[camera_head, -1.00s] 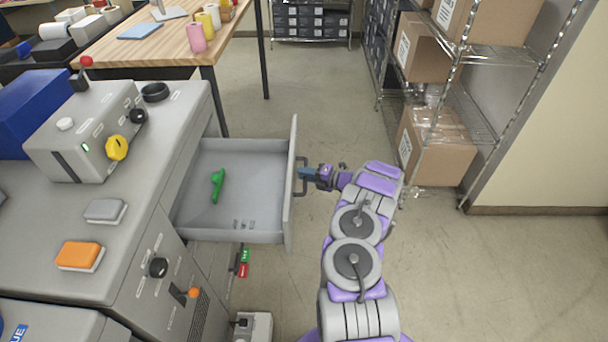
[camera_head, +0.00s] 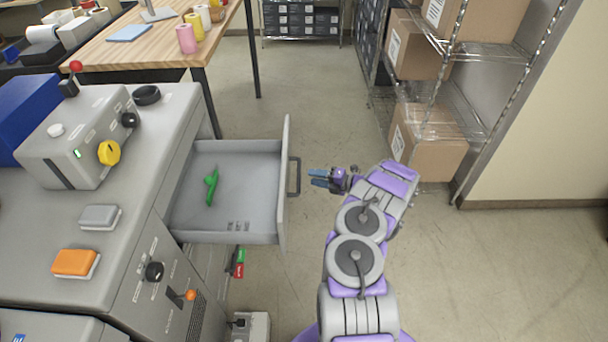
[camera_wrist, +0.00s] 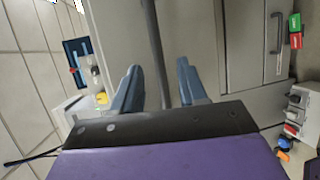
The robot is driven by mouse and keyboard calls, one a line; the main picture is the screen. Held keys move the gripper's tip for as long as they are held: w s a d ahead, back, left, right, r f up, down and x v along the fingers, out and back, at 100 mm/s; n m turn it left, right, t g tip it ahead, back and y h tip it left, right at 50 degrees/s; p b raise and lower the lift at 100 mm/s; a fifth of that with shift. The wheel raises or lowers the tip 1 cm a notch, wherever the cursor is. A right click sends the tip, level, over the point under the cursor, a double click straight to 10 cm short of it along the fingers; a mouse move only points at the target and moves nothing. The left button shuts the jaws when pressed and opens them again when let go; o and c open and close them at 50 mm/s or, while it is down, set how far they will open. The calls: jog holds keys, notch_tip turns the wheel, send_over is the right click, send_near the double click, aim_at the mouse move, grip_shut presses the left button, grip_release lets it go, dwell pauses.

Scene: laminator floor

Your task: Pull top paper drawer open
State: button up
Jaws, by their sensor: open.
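The top drawer (camera_head: 262,238) stands pulled out from the grey machine cabinet in the head view. A green object (camera_head: 211,188) lies inside it. The drawer's dark handle (camera_head: 294,176) is on its front face, towards my arm. My gripper (camera_head: 318,178) is open and empty, a short gap to the right of the handle. In the wrist view, the two blue fingers of my gripper (camera_wrist: 158,88) are spread apart, with the dark handle bar (camera_wrist: 156,45) seen between and beyond them.
The grey cabinet top holds a control box (camera_head: 75,140), a grey block (camera_head: 100,217) and an orange block (camera_head: 75,263). A wooden table (camera_head: 150,50) stands behind. Wire shelves with cardboard boxes (camera_head: 428,150) are at right. The floor (camera_head: 260,105) between is clear.

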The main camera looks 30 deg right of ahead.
jog(key=p+v, duration=0.1)
jog(key=v, duration=0.9)
